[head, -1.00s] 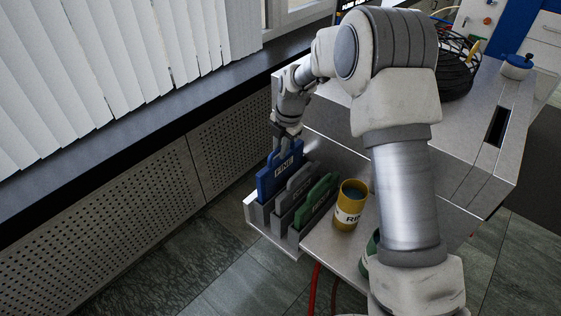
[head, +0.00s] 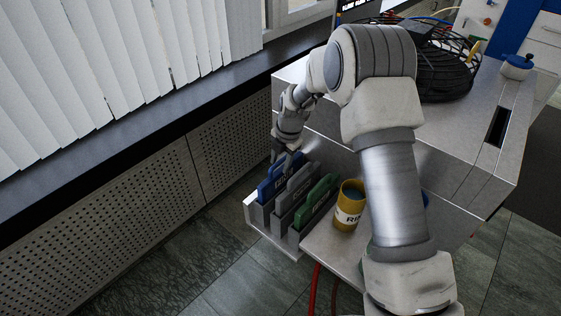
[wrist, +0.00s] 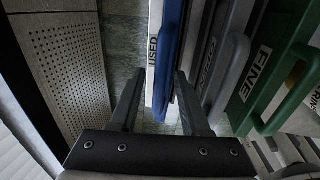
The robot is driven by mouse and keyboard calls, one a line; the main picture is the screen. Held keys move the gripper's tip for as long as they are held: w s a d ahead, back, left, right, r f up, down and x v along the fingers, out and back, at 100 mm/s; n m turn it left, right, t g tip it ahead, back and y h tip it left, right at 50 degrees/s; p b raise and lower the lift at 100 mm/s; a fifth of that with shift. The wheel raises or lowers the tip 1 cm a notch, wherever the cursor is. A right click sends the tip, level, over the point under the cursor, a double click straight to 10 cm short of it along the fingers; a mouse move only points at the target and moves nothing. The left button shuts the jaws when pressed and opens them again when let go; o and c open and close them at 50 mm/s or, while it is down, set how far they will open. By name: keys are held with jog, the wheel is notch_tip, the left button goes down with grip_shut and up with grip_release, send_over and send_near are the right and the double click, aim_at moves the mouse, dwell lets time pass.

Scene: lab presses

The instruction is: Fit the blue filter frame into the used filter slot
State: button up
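The blue filter frame (head: 274,183) stands upright in the leftmost slot of the filter rack, low down, with its handle at the top. In the wrist view the blue frame (wrist: 167,65) stands beside a white label reading "USED" (wrist: 153,48). My gripper (wrist: 159,82) is open above it, with a clear gap to the left finger. The right finger is close to the blue frame, and I cannot tell if they touch. In the head view my gripper (head: 281,152) is just above the handle. The bottom of the frame is hidden.
A grey frame (head: 297,187) and a green frame (head: 316,199) stand in the slots to the right. A yellow cup (head: 350,206) stands on the shelf beside them. The metal machine housing (head: 325,142) is behind; a perforated wall panel (head: 120,220) is at left.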

jog(key=shift+r, duration=0.1)
jog(key=s+d+r+m+t, duration=0.1)
jog(key=s+d+r+m, duration=0.2)
jog(key=r, duration=0.7)
jog(key=s+d+r+m, duration=0.3)
jog(key=s+r, duration=0.1)
jog(key=r, duration=0.6)
jog(key=s+d+r+m+t+h, duration=0.1)
jog(key=s+d+r+m, duration=0.4)
jog(key=s+r+m, duration=0.3)
jog(key=s+d+m+t, duration=0.1)
jog(key=s+d+m, duration=0.2)
jog(key=s+m, duration=0.4)
jog(key=s+d+m+t, duration=0.1)
jog(key=s+d+m, duration=0.2)
jog(key=s+m, duration=0.4)
jog(key=s, duration=0.4)
jog(key=shift+r+h, duration=0.15)
jog(key=shift+h, duration=0.25)
